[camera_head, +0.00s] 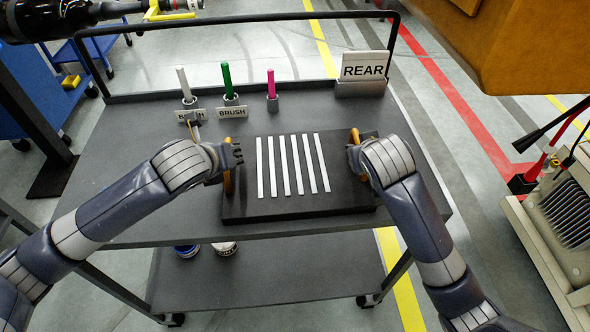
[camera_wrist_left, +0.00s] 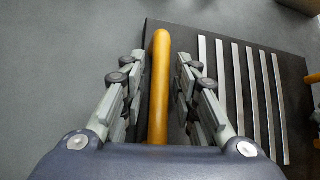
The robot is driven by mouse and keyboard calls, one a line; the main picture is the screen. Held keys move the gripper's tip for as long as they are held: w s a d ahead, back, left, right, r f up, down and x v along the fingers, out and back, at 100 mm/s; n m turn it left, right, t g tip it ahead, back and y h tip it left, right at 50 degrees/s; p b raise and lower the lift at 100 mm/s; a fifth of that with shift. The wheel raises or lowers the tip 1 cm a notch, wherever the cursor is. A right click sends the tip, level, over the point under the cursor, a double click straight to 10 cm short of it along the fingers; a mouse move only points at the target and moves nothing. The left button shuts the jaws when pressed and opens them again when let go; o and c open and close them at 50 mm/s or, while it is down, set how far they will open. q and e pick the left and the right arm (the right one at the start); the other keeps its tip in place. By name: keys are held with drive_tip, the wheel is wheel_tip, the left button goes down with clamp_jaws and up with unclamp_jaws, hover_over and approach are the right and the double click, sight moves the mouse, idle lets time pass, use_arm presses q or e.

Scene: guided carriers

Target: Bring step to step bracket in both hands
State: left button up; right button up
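The step (camera_head: 241,208) is a flat dark slab with several white strips and an orange handle at each side. It lies on the grey cart top. My left gripper (camera_head: 233,158) is at the left orange handle (camera_head: 228,182). In the left wrist view, the fingers of this gripper (camera_wrist_left: 157,85) stand open on both sides of the handle (camera_wrist_left: 159,75), with gaps to it. My right gripper (camera_head: 354,158) is at the right orange handle (camera_head: 355,136); its fingers are mostly hidden by the hand. I cannot make out a step bracket.
The cart (camera_head: 130,150) has a back rail and a lower shelf. White, green (camera_head: 227,78) and pink (camera_head: 271,83) sticks stand in holders behind the step, near BRUSH signs. A REAR sign (camera_head: 363,70) stands at the back right. A machine (camera_head: 560,210) stands on the right.

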use_arm(q)
clamp_jaws()
use_arm(e)
clamp_jaws()
